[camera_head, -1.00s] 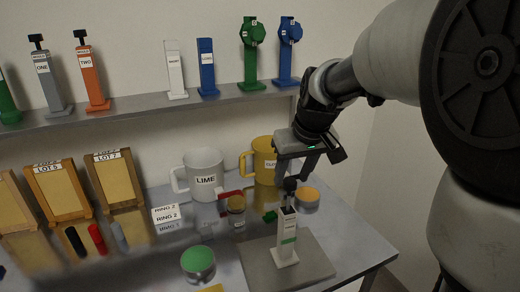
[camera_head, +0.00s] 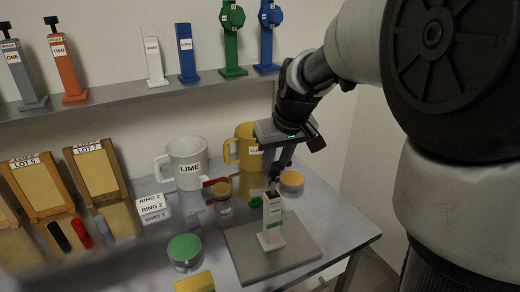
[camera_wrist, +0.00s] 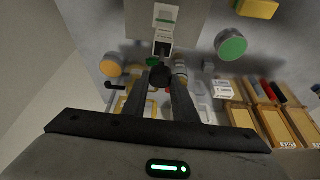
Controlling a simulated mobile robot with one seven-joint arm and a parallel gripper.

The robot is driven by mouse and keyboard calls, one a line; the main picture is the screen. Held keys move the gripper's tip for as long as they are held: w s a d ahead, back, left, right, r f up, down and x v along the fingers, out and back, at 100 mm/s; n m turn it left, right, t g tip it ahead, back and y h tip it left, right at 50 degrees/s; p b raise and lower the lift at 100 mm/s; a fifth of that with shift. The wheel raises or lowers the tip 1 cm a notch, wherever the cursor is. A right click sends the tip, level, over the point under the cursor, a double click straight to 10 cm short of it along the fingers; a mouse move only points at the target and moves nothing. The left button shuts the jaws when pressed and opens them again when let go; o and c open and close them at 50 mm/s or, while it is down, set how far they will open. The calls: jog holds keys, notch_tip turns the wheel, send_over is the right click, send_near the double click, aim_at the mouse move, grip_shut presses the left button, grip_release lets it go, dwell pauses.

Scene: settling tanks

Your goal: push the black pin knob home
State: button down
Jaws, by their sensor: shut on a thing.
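A white post (camera_head: 271,222) with a label and a green band stands upright on a grey base plate (camera_head: 300,255) at the table's front. In the wrist view my gripper (camera_wrist: 161,82) is shut on the black pin knob (camera_wrist: 160,74), which sits between the fingertips. The post (camera_wrist: 163,42) shows just beyond the knob there. In the head view the knob is mostly hidden by the fingers, and how far its pin stands out is unclear.
A white LIME mug (camera_head: 187,163) and a yellow mug (camera_head: 243,146) are behind. A green-topped jar (camera_head: 185,250) is left of the plate.

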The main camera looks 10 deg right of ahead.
aim_at(276, 174)
notch_tip(276, 174, down, 5)
jog(key=b, duration=0.3)
jog(key=shift+s, duration=0.1)
jog(key=c, duration=1.4)
grip_release()
jog(key=shift+f, duration=0.1)
jog(key=shift+r, duration=0.2)
jog(key=p+v, duration=0.1)
jog(key=v, duration=1.6)
jog(key=shift+r, duration=0.1)
